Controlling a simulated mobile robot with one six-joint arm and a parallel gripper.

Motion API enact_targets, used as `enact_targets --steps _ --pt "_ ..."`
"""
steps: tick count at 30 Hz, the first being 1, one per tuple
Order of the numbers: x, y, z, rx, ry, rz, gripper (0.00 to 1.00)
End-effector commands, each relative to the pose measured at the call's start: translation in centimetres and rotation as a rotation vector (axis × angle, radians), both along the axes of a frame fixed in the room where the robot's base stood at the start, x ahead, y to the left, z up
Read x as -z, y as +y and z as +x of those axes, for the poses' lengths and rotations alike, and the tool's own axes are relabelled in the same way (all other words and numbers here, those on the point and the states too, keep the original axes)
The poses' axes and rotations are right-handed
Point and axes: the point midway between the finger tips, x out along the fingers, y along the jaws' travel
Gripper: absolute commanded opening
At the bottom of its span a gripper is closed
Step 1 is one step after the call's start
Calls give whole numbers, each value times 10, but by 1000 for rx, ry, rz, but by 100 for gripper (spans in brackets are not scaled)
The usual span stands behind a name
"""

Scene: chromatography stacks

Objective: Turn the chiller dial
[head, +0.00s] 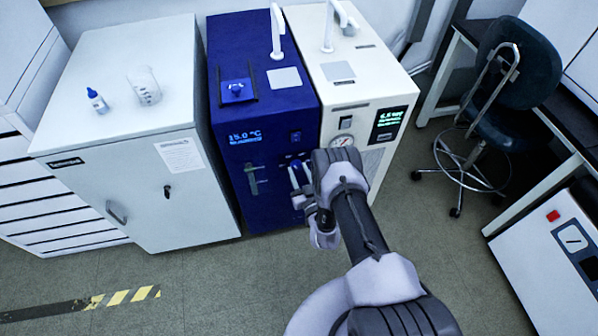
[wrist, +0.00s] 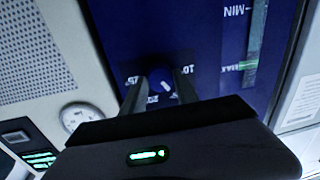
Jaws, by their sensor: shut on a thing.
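The chiller (head: 265,125) is a tall dark blue cabinet, and its display (head: 245,137) reads 15.0 °C. In the wrist view, its panel is upside down. The dial (wrist: 161,78) is a small dark blue knob with a pale pointer mark, and printed scale numbers surround it, a 10 among them. My gripper (wrist: 158,88) is shut on the dial, one finger on each side. In the head view my gripper (head: 300,177) is at the chiller's front, and my arm hides part of the panel. The dial's lower part is hidden by my gripper body in the wrist view.
A level gauge (wrist: 254,50) with MIN and MAX marks is beside the dial. A white unit (head: 352,85) with a round pressure gauge stands right of the chiller. A white cabinet (head: 125,90) stands left, bearing a bottle (head: 97,100) and beaker (head: 146,86). A stool (head: 505,90) is farther right.

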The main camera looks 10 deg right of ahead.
Motion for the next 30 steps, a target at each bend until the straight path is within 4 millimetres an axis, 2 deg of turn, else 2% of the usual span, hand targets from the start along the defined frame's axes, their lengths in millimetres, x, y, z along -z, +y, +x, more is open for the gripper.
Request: enact_targets --steps 11,30 --pt "-4 0 1 1 -2 -143 0" --pt "-5 1 1 0 -4 -726 0"
